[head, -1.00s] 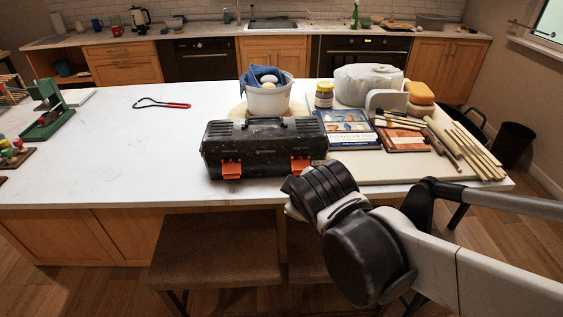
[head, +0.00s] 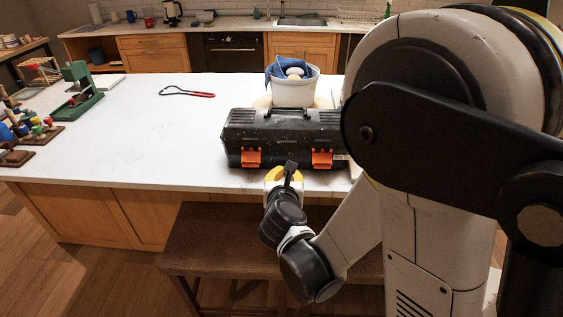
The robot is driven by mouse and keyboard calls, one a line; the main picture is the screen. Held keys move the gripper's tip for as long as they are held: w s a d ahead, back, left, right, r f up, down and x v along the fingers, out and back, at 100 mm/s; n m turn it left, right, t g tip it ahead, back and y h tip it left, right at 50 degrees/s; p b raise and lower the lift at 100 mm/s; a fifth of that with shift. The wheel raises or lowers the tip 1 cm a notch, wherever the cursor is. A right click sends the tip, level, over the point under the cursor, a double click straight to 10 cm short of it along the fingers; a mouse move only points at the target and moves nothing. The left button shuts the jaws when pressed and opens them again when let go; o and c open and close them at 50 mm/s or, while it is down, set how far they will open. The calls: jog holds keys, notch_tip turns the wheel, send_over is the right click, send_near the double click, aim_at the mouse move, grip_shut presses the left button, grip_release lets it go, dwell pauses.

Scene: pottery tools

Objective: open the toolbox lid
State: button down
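The black toolbox (head: 283,137) stands on the white counter near its front edge, with its lid down. Two orange latches show on its front, a left one (head: 251,157) and a right one (head: 322,158). My gripper (head: 290,166) is at the counter's front edge, just in front of the toolbox and between the latches in the picture. Its fingers are small and dark, and I cannot tell whether they are open or touch the box. My arm hides the toolbox's right end.
A white bucket with a blue cloth (head: 293,90) stands behind the toolbox. A red-handled tool (head: 188,93) lies on the counter (head: 140,135), whose left middle is clear. A green press (head: 80,97) is at the left. A brown stool (head: 215,238) is below.

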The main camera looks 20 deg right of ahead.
aim_at(286, 149)
jog(key=b+x, duration=0.2)
jog(key=x, duration=0.7)
jog(key=shift+d+f+b, duration=0.1)
jog(key=shift+f+b, duration=0.1)
jog(key=shift+b, duration=0.15)
jog(key=r, duration=0.3)
jog(key=shift+s, duration=0.25)
jog(key=shift+r, duration=0.75)
